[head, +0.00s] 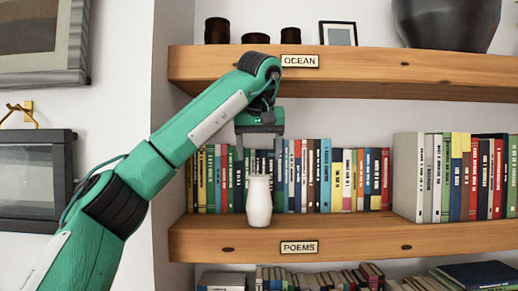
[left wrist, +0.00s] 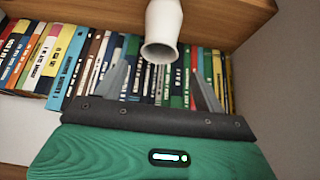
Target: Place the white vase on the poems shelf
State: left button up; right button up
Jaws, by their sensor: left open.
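The white vase (head: 258,203) stands upright on the poems shelf (head: 350,232), near the front edge, above the POEMS label (head: 299,247). In the left wrist view the vase (left wrist: 164,28) shows with its mouth toward my gripper. My left gripper (head: 261,160) points down just above the vase. Its fingers are spread and empty; in the left wrist view the left gripper (left wrist: 163,85) has the vase mouth beyond its fingertips, apparently clear of them. My right gripper is not in view.
A row of books (head: 340,178) stands behind the vase. The ocean shelf (head: 400,72) juts out above, close to my left wrist, and holds dark jars (head: 256,38), a small frame (head: 338,33) and a large dark vase (head: 447,24). More books (head: 320,279) lie below.

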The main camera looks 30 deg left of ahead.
pick_arm(q)
jog(key=shift+s+d+r, duration=0.2)
jog(key=shift+s+r, duration=0.15)
jog(key=shift+r, duration=0.25)
